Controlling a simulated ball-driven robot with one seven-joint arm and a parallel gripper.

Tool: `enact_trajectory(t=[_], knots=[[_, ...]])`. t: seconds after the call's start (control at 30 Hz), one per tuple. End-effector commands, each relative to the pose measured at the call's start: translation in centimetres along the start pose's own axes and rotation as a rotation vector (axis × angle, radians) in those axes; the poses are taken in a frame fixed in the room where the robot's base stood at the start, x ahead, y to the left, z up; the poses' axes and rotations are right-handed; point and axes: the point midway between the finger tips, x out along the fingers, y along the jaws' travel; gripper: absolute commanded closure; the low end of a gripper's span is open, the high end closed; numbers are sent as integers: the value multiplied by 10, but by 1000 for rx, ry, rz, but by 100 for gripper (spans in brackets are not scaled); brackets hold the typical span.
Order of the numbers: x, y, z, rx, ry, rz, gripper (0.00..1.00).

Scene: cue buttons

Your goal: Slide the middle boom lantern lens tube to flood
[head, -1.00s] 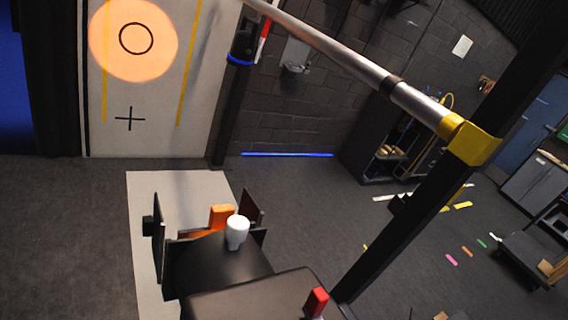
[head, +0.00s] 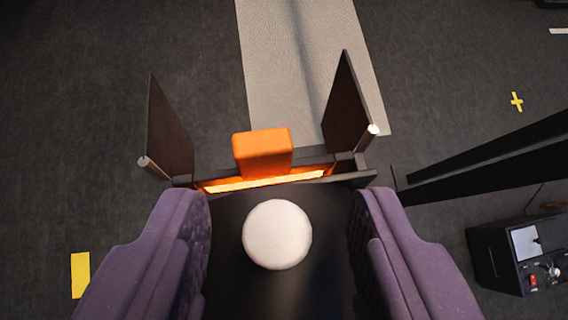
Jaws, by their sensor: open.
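The lantern's black lens tube (head: 230,285) lies below me, seen from above, pointing toward the top of the picture. A round white knob (head: 277,235) stands on top of it. An orange block (head: 262,154) sits at the tube's front end, behind a glowing orange strip (head: 260,183). Dark barn-door flaps (head: 168,130) (head: 348,105) flank the front. My gripper (head: 279,215) is open, with one purple finger on each side of the white knob and clear gaps between. Whether the fingers reach down beside the tube I cannot tell. The tube's underside and the focus marks are hidden.
A pale floor strip (head: 290,50) runs away beyond the lantern. Dark bars (head: 490,160) reach in from the right. A black control box (head: 520,255) stands at lower right. The dark floor has yellow tape marks (head: 80,275) (head: 516,101); the left side is clear.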

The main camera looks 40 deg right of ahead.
Motion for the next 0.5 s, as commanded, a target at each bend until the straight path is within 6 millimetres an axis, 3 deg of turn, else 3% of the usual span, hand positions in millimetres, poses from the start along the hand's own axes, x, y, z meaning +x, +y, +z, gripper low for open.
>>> enact_trajectory(t=[0.3,0.37,0.5], knots=[[6,0,0,0,0,-2,51],[6,0,0,0,0,-1,63],[6,0,0,0,0,-1,95]])
